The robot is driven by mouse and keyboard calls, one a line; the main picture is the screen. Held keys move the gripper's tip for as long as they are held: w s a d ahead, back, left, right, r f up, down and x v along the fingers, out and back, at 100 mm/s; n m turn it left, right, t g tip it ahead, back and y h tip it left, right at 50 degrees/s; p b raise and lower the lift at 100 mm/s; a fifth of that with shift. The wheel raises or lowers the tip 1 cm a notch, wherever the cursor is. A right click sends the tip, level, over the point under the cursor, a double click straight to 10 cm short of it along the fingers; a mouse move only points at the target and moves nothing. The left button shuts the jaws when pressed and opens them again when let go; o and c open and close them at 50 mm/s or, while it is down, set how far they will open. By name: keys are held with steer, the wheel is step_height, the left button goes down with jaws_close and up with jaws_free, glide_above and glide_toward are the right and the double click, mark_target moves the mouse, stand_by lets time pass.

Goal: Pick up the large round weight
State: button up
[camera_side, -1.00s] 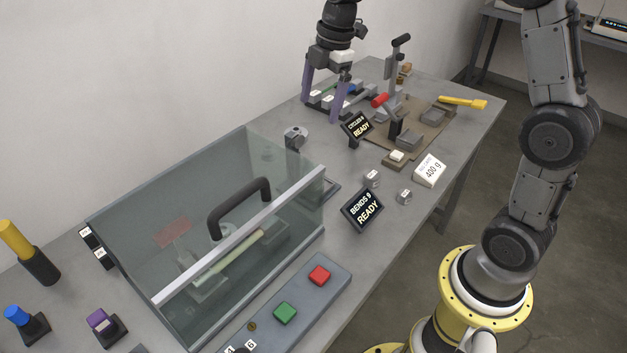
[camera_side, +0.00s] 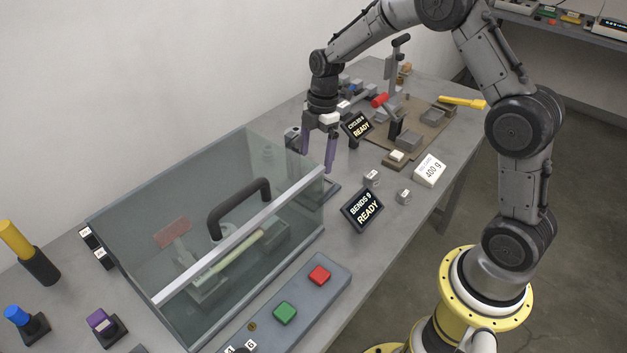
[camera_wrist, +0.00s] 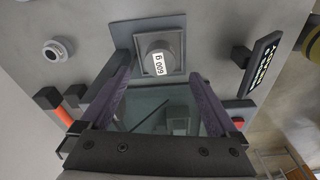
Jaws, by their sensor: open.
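The round weight (camera_wrist: 162,45) is a grey cylinder with a white "600 g" label, standing on a square grey tray (camera_wrist: 122,39) in the wrist view. My gripper (camera_wrist: 160,72) is open and empty, with its two purple fingers to either side just short of the weight. In the side view my gripper (camera_side: 317,161) hangs, pointing down, over the tray area at the right end of the clear box. The weight itself cannot be made out there.
The clear-lidded box (camera_side: 225,225) with a black handle stands close beside my gripper. A round metal fitting (camera_wrist: 57,48) is nearby.

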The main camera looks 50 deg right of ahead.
steer(key=f, duration=0.5)
steer(key=shift+a, duration=0.3)
steer(key=shift+w, duration=0.1)
steer(key=shift+c, duration=0.3)
jaws_close()
steer(key=shift+r, duration=0.1)
